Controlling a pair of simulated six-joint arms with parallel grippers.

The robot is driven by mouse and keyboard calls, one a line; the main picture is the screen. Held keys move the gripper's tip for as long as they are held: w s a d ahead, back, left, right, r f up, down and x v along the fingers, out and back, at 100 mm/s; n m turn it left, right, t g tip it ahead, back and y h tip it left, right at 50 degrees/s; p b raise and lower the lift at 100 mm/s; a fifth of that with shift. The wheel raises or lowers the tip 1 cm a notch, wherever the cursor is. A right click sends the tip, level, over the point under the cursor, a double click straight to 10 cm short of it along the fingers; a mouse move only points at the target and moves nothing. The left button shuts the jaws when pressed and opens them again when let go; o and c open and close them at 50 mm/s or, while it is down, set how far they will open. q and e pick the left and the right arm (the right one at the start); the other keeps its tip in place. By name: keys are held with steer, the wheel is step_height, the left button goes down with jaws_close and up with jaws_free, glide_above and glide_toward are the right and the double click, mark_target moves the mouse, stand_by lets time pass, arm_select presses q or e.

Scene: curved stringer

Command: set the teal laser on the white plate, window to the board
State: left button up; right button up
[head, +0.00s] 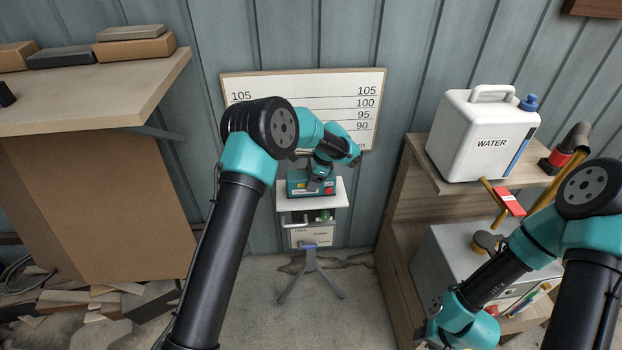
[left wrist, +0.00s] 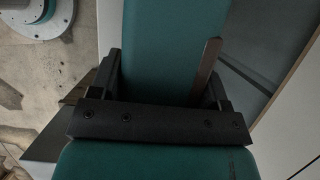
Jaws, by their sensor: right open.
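The teal laser (head: 300,188) is a small box with a red spot on its front. It is at the top of the white plate (head: 336,199) on a stand; I cannot tell whether it rests fully. My left gripper (head: 318,172) is over it from above. In the left wrist view, the black fingers of my left gripper (left wrist: 165,85) lie along both sides of the teal body (left wrist: 160,40), seemingly shut on it. The laser's window is not visible. The white board (head: 300,84) with ruled lines and numbers is on the wall behind. My right gripper (head: 424,334), partly hidden, is low at right, open, apart from the laser.
A workbench (head: 90,105) with bricks stands at left. At right, wooden shelving (head: 400,225) holds a white water can (head: 484,135), a grey case (head: 440,262) and tools. The stand's tripod (head: 311,275) is on the concrete floor; rubble lies at lower left.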

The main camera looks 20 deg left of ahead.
arm_select(q)
steer(key=o, duration=0.5)
steer(key=shift+r, duration=0.1)
steer(key=v, duration=1.7)
steer(key=shift+d+r, duration=0.1)
steer(key=shift+r, duration=0.05)
